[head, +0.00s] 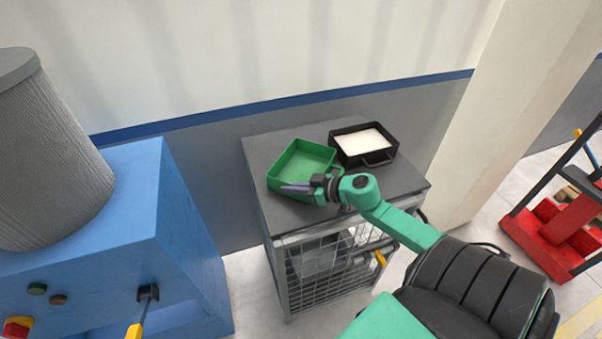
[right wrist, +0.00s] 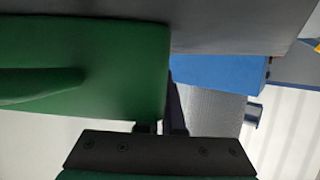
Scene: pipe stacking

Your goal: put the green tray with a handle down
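The green tray (head: 303,158) is at the left part of the grey cart top (head: 275,140) in the head view. It looks about level, on or just over the surface; I cannot tell whether it bears fully on it. My right gripper (head: 298,188) is at the tray's near wall, its purple fingers pointing left along it. In the right wrist view the green tray (right wrist: 110,65) fills the left side, with a ridge like its handle at far left. The fingers (right wrist: 163,127) are by the tray's edge, partly hidden, so their grip is unclear. My left gripper is out of view.
A black tray (head: 383,158) with white contents stands right of the green tray on the same cart. A blue machine (head: 130,220) with a grey cylinder (head: 50,160) is at left. A wall is behind the cart; a red trolley (head: 550,235) is at far right.

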